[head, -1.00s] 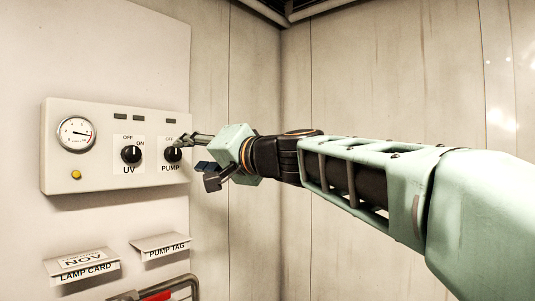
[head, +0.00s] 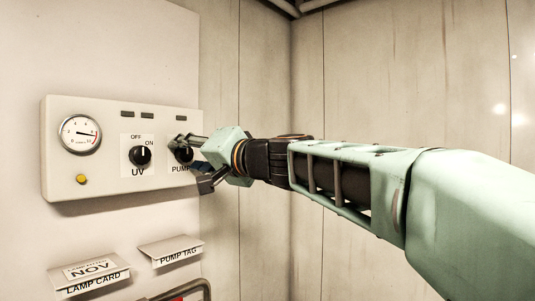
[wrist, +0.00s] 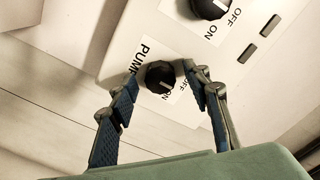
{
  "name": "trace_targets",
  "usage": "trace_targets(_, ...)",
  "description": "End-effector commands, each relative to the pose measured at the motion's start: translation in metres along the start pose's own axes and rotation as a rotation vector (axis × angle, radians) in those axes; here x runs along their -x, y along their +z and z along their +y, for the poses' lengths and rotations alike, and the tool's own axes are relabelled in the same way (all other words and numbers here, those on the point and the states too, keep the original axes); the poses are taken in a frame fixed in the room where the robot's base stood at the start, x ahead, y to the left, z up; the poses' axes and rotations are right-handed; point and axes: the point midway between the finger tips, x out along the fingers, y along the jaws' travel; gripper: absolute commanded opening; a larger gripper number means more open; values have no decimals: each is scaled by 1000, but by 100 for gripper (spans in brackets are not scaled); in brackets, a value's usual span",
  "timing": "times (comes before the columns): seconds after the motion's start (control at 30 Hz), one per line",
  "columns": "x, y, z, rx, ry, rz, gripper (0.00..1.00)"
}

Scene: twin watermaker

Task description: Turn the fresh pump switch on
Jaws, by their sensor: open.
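The pump switch is a round black knob (head: 184,156) at the right end of the white control panel (head: 100,185), above the PUMP label. In the wrist view the knob (wrist: 160,77) lies between my fingertips, with the ON and OFF marks visible beside it. Which mark its pointer faces is too small to tell. My gripper (head: 190,163) is open, one finger above the knob and one below right in the head view. In the wrist view my gripper (wrist: 161,78) has a finger on each side of the knob; contact is not clear.
The UV knob (head: 140,156) is close to the left of the pump knob. A pressure gauge (head: 80,134) and a yellow button (head: 82,179) are farther left. The lamp card holder (head: 92,280) and pump tag holder (head: 172,251) jut out below the panel.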

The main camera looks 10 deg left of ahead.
Motion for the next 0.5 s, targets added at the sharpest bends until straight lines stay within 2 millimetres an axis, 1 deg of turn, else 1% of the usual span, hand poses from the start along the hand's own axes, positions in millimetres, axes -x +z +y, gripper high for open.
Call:
trace_targets(0.27,0,0,0,0,0,0,44)
trace_targets(0.5,0,0,0,-1,0,0,19)
